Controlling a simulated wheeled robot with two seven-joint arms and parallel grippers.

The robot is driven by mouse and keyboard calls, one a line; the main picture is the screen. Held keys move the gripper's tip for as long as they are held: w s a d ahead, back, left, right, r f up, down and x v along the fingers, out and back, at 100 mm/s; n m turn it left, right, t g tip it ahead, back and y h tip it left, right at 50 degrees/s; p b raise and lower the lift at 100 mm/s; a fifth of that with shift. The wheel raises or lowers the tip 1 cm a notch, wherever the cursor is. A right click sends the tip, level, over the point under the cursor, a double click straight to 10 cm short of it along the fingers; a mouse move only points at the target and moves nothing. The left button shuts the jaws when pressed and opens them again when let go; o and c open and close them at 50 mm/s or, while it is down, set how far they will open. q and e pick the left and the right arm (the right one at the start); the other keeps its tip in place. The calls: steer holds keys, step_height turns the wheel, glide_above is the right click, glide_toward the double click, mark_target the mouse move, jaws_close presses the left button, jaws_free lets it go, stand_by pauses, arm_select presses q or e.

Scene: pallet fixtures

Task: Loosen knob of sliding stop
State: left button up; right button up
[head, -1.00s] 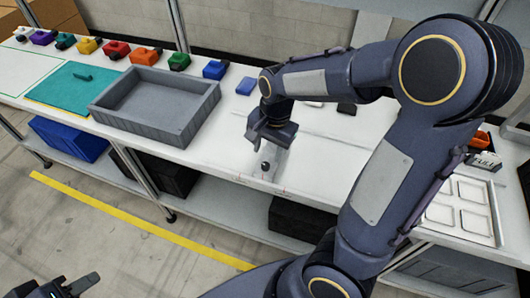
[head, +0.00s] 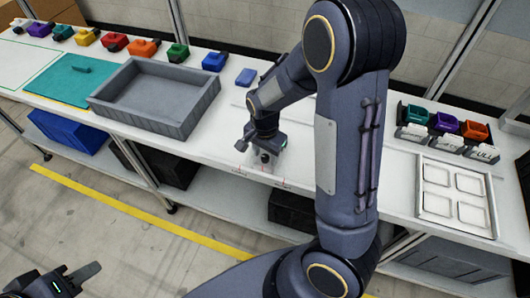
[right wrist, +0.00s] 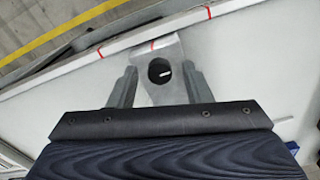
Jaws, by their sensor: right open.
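The black round knob (right wrist: 160,71), with a white mark on its top, sits on the grey metal sliding stop (right wrist: 167,49) at the table's front edge. The knob also shows in the head view (head: 265,157). In the right wrist view, my right gripper (right wrist: 161,77) is open, with one finger on each side of the knob and stop. Gaps show between the fingers and the knob; I cannot tell how far down they reach. My left gripper (head: 82,277) is low at the lower left, away from the table, and its opening is unclear.
A metal tray (head: 430,204) and labelled bins (head: 444,140) are at the right. Red marks line the front edge. The white tabletop around the stop is mostly clear.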

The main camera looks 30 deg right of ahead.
jaws_close()
